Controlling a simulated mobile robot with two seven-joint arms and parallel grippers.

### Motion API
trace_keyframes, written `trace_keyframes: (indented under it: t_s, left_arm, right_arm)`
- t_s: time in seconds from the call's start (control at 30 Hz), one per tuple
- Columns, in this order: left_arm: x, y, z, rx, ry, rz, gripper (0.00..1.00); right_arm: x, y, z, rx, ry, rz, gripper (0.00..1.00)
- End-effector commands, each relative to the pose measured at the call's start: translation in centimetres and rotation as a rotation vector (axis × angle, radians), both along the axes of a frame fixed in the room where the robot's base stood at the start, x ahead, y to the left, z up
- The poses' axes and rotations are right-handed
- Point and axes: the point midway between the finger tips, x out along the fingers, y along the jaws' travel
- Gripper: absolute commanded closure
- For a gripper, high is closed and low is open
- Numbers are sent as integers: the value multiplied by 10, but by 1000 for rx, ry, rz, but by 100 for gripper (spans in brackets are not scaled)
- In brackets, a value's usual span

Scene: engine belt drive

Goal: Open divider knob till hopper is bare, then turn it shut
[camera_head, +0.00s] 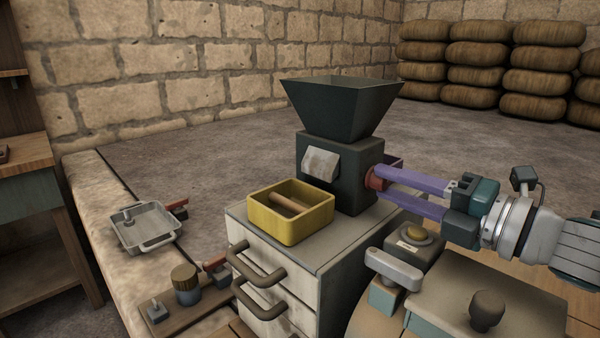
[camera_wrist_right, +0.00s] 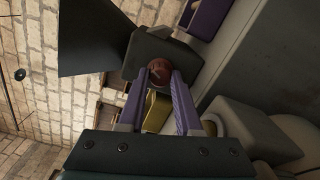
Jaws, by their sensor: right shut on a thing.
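The divider is a dark box (camera_head: 341,171) with a wide dark hopper (camera_head: 345,108) on top, standing on a pale cabinet. The hopper's floor is hidden, so I cannot tell whether it holds anything. A red-brown round knob (camera_head: 374,178) sits on the box's right side. My right gripper (camera_head: 381,180) reaches in from the right, its purple fingers shut on the knob; the knob also shows between the fingertips in the right wrist view (camera_wrist_right: 161,73). A yellow bin (camera_head: 290,231) with a brown stick-like piece inside stands before the spout (camera_head: 320,163). My left gripper is not in view.
A purple bin (camera_head: 396,161) stands partly hidden behind the right fingers. A metal tray (camera_head: 146,229) rests on the left ledge. Cabinet handles (camera_head: 258,266) stick out in front.

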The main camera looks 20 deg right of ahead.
Motion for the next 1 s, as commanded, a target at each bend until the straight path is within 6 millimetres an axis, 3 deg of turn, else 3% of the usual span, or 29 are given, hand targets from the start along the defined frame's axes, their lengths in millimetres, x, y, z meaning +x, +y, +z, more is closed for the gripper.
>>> trace_keyframes:
  t_s: [1.0]
  left_arm:
    - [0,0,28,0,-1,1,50]
  right_arm:
    - [1,-1,2,844,349,1,100]
